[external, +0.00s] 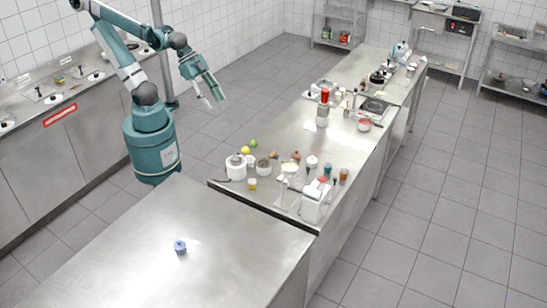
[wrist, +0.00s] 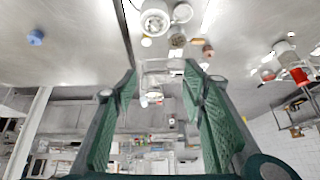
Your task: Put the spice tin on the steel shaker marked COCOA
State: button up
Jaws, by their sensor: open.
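My gripper (external: 214,102) is open and empty, held high above the floor at the left of the counter. In the wrist view its two green-padded fingers (wrist: 160,72) stand wide apart with nothing between them. I cannot pick out the spice tin or the COCOA shaker for certain, as no label is readable. Small jars and tins stand in a group on the counter, among them an orange-brown container (external: 344,175), a teal-topped one (external: 327,169) and a brown-topped one (external: 295,156). All are well apart from my gripper.
A small blue object (external: 180,247) stands alone on the bare near table (external: 110,255); it also shows in the wrist view (wrist: 35,38). A white pot (external: 236,169), a lemon (external: 245,150) and a lime (external: 254,143) are at the counter's left. A red-topped dispenser (external: 323,108) stands farther back.

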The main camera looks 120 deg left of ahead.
jog(key=shift+t, duration=0.3)
jog(key=s+d+f, duration=0.1)
jog(key=s, duration=0.1)
jog(key=s+d+f, duration=0.1)
jog(key=f, duration=0.1)
jog(key=shift+s+d, duration=0.35)
jog(key=shift+s, duration=0.05)
jog(key=shift+f, duration=0.1)
